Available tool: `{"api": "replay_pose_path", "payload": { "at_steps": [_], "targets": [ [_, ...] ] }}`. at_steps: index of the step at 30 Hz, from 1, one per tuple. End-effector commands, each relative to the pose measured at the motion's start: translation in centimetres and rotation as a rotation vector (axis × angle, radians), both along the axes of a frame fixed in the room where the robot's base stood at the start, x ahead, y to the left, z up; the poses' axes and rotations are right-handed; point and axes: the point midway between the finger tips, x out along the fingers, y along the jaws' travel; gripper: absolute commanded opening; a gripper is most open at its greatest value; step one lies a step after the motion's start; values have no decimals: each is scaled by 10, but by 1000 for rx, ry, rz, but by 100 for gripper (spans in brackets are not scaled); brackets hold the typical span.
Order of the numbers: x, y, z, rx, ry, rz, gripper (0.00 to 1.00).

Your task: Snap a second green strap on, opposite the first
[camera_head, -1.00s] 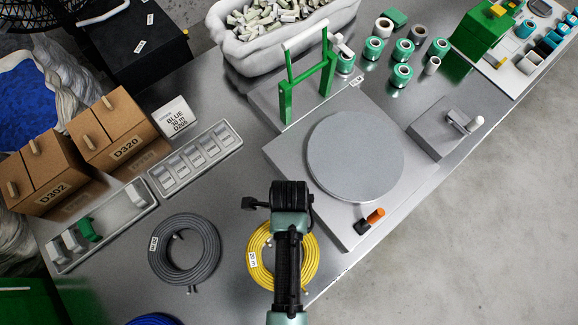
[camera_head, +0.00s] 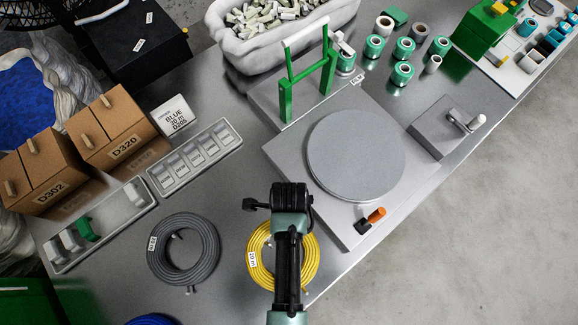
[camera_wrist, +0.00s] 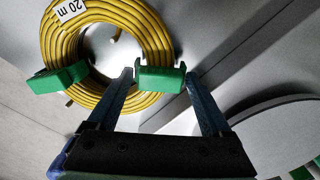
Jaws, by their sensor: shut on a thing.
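The yellow cable coil (camera_head: 255,273) lies on the bench, partly hidden under my arm in the head view. In the wrist view the coil (camera_wrist: 62,40) carries a "20 m" label and has one green strap (camera_wrist: 58,78) across its left side. My gripper (camera_wrist: 160,82) is shut on a second green strap (camera_wrist: 160,78), held between its fingertips. This strap overlaps the coil's lower right edge in the wrist view, across from the first. I cannot tell whether it is around the cable or just above it. My gripper hides both straps in the head view.
A grey cable coil (camera_head: 157,266) lies to the left. A tray (camera_head: 62,266) holds a green strap (camera_head: 87,229) and pale ones.

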Motion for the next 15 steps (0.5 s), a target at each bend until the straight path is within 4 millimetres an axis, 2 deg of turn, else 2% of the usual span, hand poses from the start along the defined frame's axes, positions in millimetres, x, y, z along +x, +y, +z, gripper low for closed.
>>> {"api": "replay_pose_path", "payload": {
  "at_steps": [15],
  "targets": [
    [0,0,-5,0,-1,0,35]
  ]
}}
